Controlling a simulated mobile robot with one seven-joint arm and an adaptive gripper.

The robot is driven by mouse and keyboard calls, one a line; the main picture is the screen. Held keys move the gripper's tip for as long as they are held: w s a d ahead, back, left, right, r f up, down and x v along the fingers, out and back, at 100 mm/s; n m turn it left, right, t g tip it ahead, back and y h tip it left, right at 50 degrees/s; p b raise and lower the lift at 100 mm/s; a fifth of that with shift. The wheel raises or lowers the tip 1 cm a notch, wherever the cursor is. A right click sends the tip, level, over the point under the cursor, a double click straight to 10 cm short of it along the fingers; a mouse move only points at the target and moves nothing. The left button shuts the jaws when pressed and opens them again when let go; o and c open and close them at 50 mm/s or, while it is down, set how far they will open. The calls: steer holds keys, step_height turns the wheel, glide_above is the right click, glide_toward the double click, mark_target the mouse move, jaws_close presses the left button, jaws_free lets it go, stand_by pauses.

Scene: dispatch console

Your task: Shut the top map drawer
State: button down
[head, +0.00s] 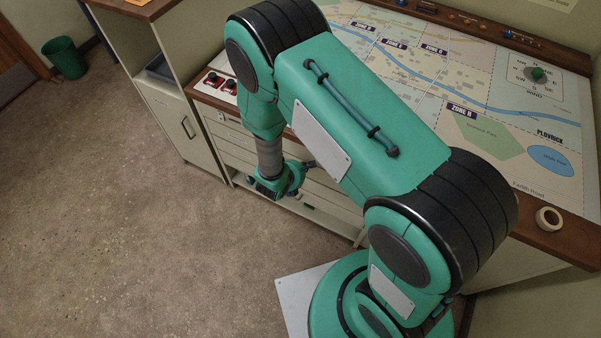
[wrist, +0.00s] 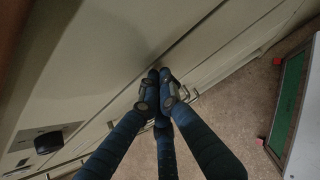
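The map drawers are pale fronts stacked under the map table. The top map drawer (head: 223,118) shows only at its left end in the head view; my arm hides much of the rest, and I cannot tell how far it stands out. My gripper (head: 272,189) is low in front of the drawer stack, pointing down. In the wrist view my gripper (wrist: 160,76) has its dark blue fingers together at the tips, with nothing seen between them. The tips appear close to a pale drawer front; I cannot tell if they touch.
The map table (head: 569,236) has a brown wooden edge and carries a tape roll (head: 548,219). A cabinet (head: 178,122) with a dark handle stands to the left of the drawers. A green bin (head: 64,58) is far left. The floor (head: 150,240) in front is clear.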

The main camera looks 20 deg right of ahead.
steer(key=shift+r, duration=0.1)
stand_by(0.4)
steer(key=f+p+v, duration=0.1)
steer(key=v, duration=0.5)
steer(key=s+a+f+p+v, duration=0.1)
steer(key=v, duration=0.5)
steer(key=shift+s+a+r+p, duration=0.25)
steer(key=shift+s+a+p, duration=0.1)
steer(key=shift+s+a, duration=0.1)
